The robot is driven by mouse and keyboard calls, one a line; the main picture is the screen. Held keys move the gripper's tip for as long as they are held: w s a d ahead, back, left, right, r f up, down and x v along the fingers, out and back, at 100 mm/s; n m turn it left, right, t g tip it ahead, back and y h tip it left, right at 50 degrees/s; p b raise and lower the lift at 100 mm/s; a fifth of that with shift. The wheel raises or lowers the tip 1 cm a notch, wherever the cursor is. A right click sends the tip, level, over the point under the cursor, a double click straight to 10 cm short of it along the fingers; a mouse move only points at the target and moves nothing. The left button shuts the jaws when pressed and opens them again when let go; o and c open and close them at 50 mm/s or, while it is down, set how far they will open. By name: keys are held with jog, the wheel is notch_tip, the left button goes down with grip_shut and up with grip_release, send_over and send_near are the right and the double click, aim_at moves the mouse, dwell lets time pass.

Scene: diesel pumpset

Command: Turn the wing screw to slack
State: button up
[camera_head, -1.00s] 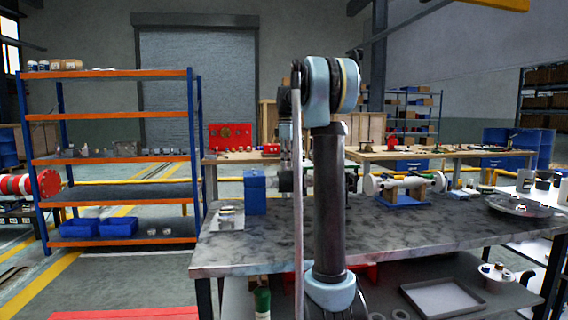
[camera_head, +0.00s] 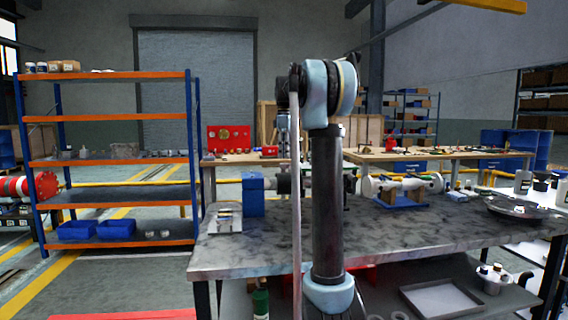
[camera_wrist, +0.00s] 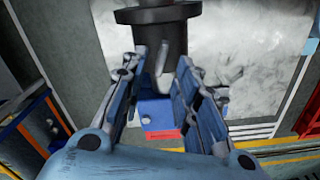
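In the wrist view, a small grey upright tab (camera_wrist: 164,60), which looks like the wing screw, shows below a dark round fitting (camera_wrist: 152,18). My gripper (camera_wrist: 161,66) is open, with one finger on each side of the tab. I see gaps beside the tab and no clear contact. A blue block (camera_wrist: 158,113) shows beyond, between the fingers. In the head view, the blue block (camera_head: 253,195) stands on the grey workbench (camera_head: 225,257). My arm hides most of my gripper there, and the wing screw cannot be made out.
A metal block (camera_head: 224,217) sits left of the blue block. A white cylinder on a blue stand (camera_head: 402,196) and a round metal plate (camera_head: 520,210) are to the right. An orange and blue shelf (camera_head: 110,160) stands at the left. The bench front is mostly clear.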

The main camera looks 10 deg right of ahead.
notch_tip(320, 180, up, 7)
jog(key=shift+r, duration=0.2)
dwell(0.5)
